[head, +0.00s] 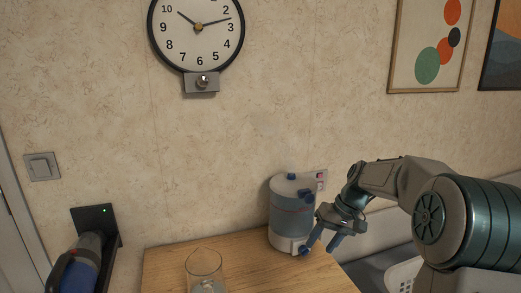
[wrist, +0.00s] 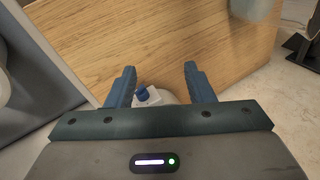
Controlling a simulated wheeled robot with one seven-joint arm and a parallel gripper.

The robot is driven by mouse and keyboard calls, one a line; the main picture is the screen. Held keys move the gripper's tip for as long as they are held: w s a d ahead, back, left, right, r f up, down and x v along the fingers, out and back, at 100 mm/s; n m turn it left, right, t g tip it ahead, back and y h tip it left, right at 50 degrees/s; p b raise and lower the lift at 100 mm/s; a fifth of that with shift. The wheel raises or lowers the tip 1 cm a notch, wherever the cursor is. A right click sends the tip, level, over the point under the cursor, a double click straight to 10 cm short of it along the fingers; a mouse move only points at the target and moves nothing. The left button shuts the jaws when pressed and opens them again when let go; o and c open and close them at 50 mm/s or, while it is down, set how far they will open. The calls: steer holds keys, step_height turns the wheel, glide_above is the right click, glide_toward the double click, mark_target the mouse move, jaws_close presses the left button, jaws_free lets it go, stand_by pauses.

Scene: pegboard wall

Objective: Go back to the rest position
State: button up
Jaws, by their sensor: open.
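My gripper (head: 323,240) is at the end of my arm, at the right of the head view, in front of the right side of a water dispenser (head: 291,208). In the wrist view my gripper (wrist: 160,85) shows two blue fingers spread apart with nothing held between them. A small part of the dispenser with a blue piece (wrist: 147,94) shows low between the fingers in that view; the rest is hidden by my gripper. I cannot tell whether a finger touches the dispenser.
A wooden table (head: 235,250) bears the dispenser and a clear glass (head: 205,268). A wall clock (head: 198,28) hangs above a small metal fixture (head: 202,83). A wall holder (head: 96,222) with a blue and grey device (head: 80,270) is at the left. A white basket (head: 402,275) is below my arm.

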steer(key=s+a+r+t+h+p, duration=0.1)
steer(key=s+r+h, duration=0.1)
steer(key=s, duration=1.1)
steer(key=s+a+r+m+t+h+p, duration=0.1)
steer(key=s+h+p, duration=0.1)
steer(key=s, duration=1)
steer(key=shift+s+r+t+h, duration=0.3)
steer(key=shift+s+r+h, duration=0.05)
steer(key=shift+r+h, duration=0.05)
